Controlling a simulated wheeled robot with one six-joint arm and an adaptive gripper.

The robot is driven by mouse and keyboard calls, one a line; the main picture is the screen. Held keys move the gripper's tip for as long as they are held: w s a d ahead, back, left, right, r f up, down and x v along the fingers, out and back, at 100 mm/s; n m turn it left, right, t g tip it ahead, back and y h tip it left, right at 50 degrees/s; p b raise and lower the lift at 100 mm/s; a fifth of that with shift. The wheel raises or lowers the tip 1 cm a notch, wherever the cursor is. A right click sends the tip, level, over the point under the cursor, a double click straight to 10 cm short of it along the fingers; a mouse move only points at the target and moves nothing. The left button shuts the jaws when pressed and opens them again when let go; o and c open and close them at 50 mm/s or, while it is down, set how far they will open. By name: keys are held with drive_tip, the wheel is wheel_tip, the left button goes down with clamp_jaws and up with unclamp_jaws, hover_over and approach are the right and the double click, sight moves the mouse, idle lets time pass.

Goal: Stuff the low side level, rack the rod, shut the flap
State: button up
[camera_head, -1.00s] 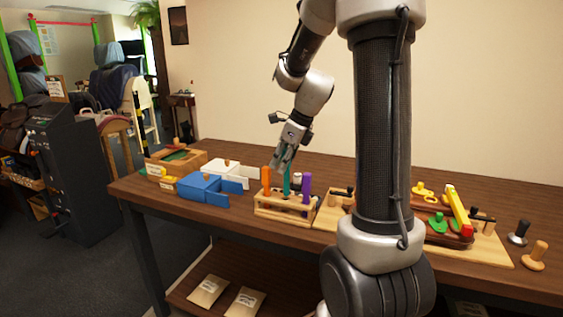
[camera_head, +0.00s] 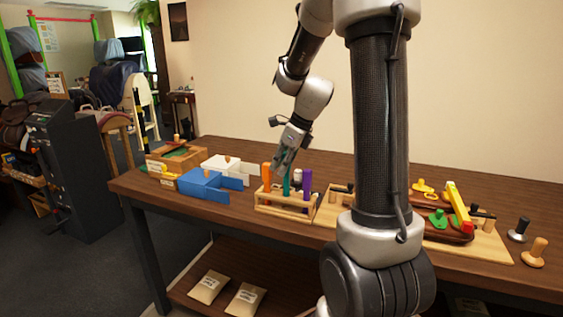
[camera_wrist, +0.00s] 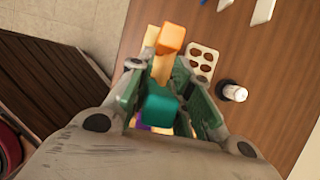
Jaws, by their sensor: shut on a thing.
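My gripper (camera_head: 283,164) points down over the wooden rack (camera_head: 286,209) and is shut on the teal rod (camera_head: 286,184). The teal rod's square top (camera_wrist: 158,110) shows between the green-padded fingers in the wrist view. Its lower end is at the rack, and I cannot tell whether it is fully seated. An orange rod (camera_head: 266,177) stands to its left and a purple rod (camera_head: 307,181) to its right. On a board at the right lies a brown saddle (camera_head: 459,237) with a yellow bar (camera_head: 457,205) across it. My arm hides part of this board, and I cannot make out the flap.
A blue box (camera_head: 203,186) with an open side panel, a white box (camera_head: 226,169) and a wooden box (camera_head: 184,158) stand left of the rack. Dark (camera_head: 519,230) and wooden (camera_head: 536,252) knobbed tools stand at the right. Two packets (camera_head: 208,287) lie on the lower shelf.

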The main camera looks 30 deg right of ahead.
drive_tip(key=shift+f, duration=2.1)
drive_tip(key=o, duration=0.9)
drive_tip(key=shift+o, duration=0.2)
drive_tip(key=v, duration=1.1)
drive_tip(key=shift+s+r, duration=0.15)
drive_tip(key=shift+r, duration=0.25)
